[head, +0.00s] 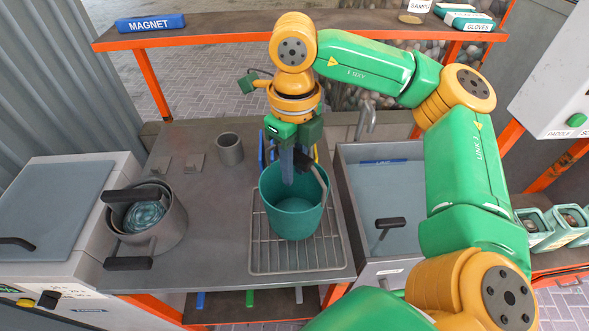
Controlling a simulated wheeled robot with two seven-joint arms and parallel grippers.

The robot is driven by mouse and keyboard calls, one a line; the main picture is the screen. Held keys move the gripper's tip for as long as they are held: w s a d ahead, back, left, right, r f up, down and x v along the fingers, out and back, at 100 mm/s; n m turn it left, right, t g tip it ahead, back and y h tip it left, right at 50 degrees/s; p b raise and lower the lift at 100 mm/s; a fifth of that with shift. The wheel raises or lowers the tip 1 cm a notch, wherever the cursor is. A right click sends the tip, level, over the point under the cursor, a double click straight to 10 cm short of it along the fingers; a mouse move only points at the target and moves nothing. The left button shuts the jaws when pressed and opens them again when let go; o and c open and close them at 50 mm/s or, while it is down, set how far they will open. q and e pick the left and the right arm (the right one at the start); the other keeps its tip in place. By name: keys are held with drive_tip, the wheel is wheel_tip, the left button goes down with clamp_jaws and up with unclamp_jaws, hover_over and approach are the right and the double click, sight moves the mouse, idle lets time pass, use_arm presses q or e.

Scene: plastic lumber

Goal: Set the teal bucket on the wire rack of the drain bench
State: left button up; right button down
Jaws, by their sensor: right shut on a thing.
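The teal bucket (292,218) is upright over the wire rack (290,260) of the drain bench (215,215). I cannot tell whether its base touches the rack. My right gripper (288,172) points down at the bucket's mouth and is shut on the bucket, near the dark grip of its raised handle (321,180). The exact contact is hard to make out. The bucket hides the rack's middle and back; the rack's front and right bars show. My left gripper is not in view.
A pot with dark handles (168,232) stands on the left of the bench, with a grey cup (229,149) behind. A water-filled sink (365,195) adjoins the right. A shelf with a blue MAGNET box (150,23) spans the back. Bare bench lies between pot and rack.

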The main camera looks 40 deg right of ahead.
drive_tip(key=shift+s+f, duration=0.15)
drive_tip(key=shift+f, duration=0.75)
drive_tip(key=c, duration=0.7)
unclamp_jaws()
drive_tip(key=shift+r, duration=0.1)
